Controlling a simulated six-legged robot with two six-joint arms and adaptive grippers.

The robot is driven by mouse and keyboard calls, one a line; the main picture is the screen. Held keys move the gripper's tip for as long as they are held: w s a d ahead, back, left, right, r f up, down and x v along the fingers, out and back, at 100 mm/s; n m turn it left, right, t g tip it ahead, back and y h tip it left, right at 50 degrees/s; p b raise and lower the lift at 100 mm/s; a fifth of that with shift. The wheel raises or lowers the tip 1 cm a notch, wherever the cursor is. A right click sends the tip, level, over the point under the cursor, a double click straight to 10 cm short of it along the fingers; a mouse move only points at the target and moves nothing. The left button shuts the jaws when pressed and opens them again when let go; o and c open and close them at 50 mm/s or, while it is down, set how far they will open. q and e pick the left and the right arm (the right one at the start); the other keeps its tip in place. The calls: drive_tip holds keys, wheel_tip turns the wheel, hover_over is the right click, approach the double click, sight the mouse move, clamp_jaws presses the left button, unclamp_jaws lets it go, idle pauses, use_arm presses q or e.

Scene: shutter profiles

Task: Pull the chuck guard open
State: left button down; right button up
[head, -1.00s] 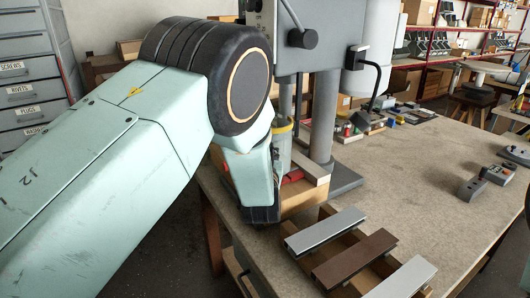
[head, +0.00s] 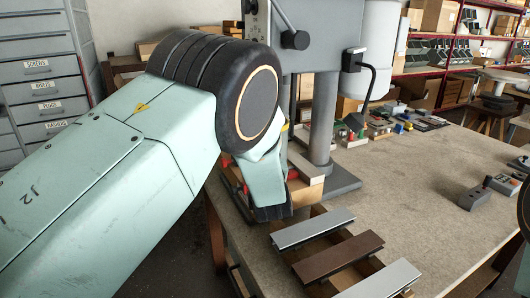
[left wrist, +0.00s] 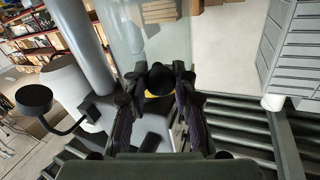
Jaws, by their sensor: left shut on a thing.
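In the left wrist view my left gripper (left wrist: 160,82) is shut on a round black knob (left wrist: 160,77), one dark finger on each side. A bit of yellow shows just below the knob. A clear, pale green pane (left wrist: 128,32), which looks like the chuck guard, lies beyond the knob. In the head view only a yellow sliver (head: 285,127) of the guard shows beside my left wrist, in front of the grey drill press (head: 325,120). My left arm hides the rest of it and my left fingers. My right gripper is not in view.
Silver and brown shutter profiles (head: 337,257) lie on wooden supports at the workbench's (head: 400,190) near edge. Grey boxes (head: 474,197) stand at the right. The bench middle is clear. A drawer cabinet (head: 40,80) stands at left.

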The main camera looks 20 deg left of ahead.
use_arm(q)
drive_tip(key=shift+d+r, duration=0.15)
drive_tip(key=shift+d, duration=0.05)
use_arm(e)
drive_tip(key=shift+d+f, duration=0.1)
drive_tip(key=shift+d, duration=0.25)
use_arm(q)
drive_tip(key=shift+a, duration=0.2)
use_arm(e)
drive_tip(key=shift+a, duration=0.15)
use_arm(q)
drive_tip(key=c, duration=1.3)
unclamp_jaws()
drive_tip(key=shift+o, duration=1.1)
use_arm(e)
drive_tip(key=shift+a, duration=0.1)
use_arm(q)
wheel_tip(320, 180, up, 10)
drive_tip(key=shift+f, duration=0.1)
